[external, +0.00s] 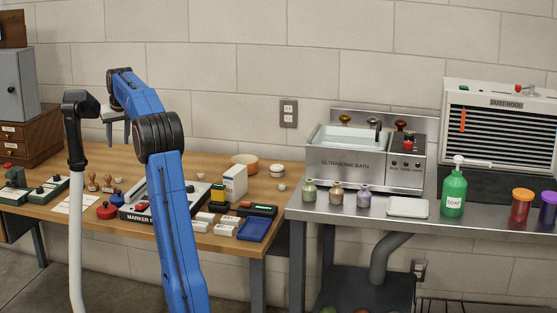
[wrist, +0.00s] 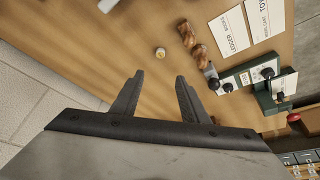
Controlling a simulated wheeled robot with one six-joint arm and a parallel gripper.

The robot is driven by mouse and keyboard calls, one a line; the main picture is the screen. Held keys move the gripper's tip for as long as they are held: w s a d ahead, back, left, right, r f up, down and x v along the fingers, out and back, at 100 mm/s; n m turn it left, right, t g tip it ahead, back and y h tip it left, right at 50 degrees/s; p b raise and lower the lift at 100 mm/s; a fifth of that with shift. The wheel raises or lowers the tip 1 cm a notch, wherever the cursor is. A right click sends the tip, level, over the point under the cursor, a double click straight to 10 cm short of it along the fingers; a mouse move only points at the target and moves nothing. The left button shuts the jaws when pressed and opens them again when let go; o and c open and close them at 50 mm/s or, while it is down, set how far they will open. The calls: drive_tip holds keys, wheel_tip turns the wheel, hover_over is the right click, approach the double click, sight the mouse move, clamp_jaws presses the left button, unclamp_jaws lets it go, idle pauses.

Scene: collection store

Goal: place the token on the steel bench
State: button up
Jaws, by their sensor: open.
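A small round pale piece with a yellowish centre, which looks like the token (wrist: 160,53), lies on the wooden table (wrist: 130,25) in the wrist view. It is ahead of my gripper (wrist: 160,90), which is open with nothing between its fingers. In the external view my gripper (external: 109,138) hangs over the back left of the wooden table. A small pale spot beside the wooden stamps there may be the token (external: 117,180). The steel bench (external: 465,223) stands at the right in the external view, apart from my gripper.
The steel bench carries an ultrasonic bath (external: 350,165), several small bottles, a white tray (external: 407,207) and a green soap bottle (external: 453,192). Its front left corner looks clear.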

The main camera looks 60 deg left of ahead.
approach(118, 178)
drive_tip(key=shift+w+a+f, duration=0.1)
drive_tip(key=shift+a+f, duration=0.75)
drive_tip(key=shift+f, duration=0.1)
drive_tip(key=shift+d+x, duration=0.1)
drive_tip(key=shift+x, duration=1.35)
drive_tip(key=shift+d+x, duration=0.15)
drive_tip(key=shift+x, duration=1.35)
drive_tip(key=shift+f, duration=0.1)
drive_tip(key=shift+c, duration=0.6)
clamp_jaws()
